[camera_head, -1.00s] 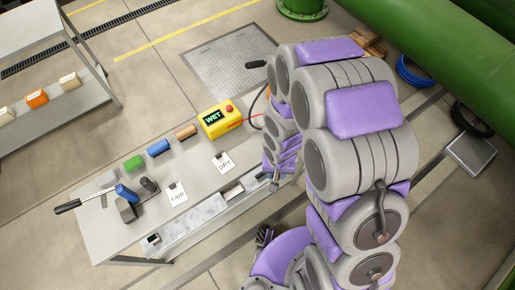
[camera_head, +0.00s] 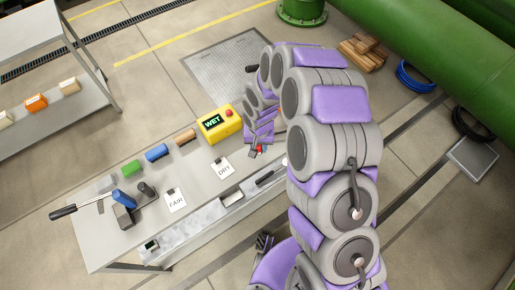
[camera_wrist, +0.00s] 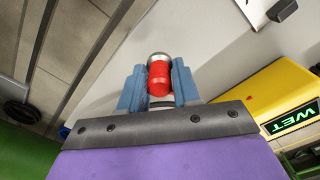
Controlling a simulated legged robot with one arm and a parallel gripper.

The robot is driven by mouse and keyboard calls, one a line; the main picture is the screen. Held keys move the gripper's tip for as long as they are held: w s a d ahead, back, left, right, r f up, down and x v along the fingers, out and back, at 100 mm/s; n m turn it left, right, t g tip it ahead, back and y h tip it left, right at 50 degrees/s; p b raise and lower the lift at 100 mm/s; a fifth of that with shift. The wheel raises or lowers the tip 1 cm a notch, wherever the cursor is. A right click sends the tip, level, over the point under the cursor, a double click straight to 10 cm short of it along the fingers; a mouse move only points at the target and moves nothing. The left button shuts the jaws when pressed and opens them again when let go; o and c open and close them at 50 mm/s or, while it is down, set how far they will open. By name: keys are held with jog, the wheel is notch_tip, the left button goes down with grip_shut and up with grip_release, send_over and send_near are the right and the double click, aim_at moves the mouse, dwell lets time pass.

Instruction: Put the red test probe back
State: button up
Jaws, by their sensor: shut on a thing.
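The red test probe (camera_wrist: 159,76) is a red cylinder with a silvery end, seen in the wrist view between the two blue-grey fingers of my gripper (camera_wrist: 157,82). The fingers are shut on it. In the head view, my gripper (camera_head: 255,152) is over the right part of the bench, beside the yellow tester (camera_head: 219,124), and a bit of red shows at its tip. The tester reads WET and has a red knob on top. The wrist view also shows the tester (camera_wrist: 265,90) at the right. The probe's holder cannot be made out.
The grey bench (camera_head: 105,235) carries a DRY card (camera_head: 223,168), a FAIR card (camera_head: 175,201), green (camera_head: 132,168), blue (camera_head: 157,152) and brown (camera_head: 186,137) blocks, and a blue tool with a long black handle (camera_head: 63,212). A dark object (camera_head: 265,179) lies along the front edge.

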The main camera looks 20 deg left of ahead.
aim_at(259, 149)
jog(key=shift+w, duration=0.3)
jog(key=shift+w+f, duration=0.1)
jog(key=shift+f, duration=0.25)
notch_tip(259, 149, down, 3)
jog(key=shift+a+r+b, duration=0.1)
jog(key=shift+a+b, duration=0.05)
jog(key=shift+b, duration=0.3)
jog(key=shift+a, duration=0.1)
jog(key=o, duration=1.1)
jog(key=shift+c, duration=0.2)
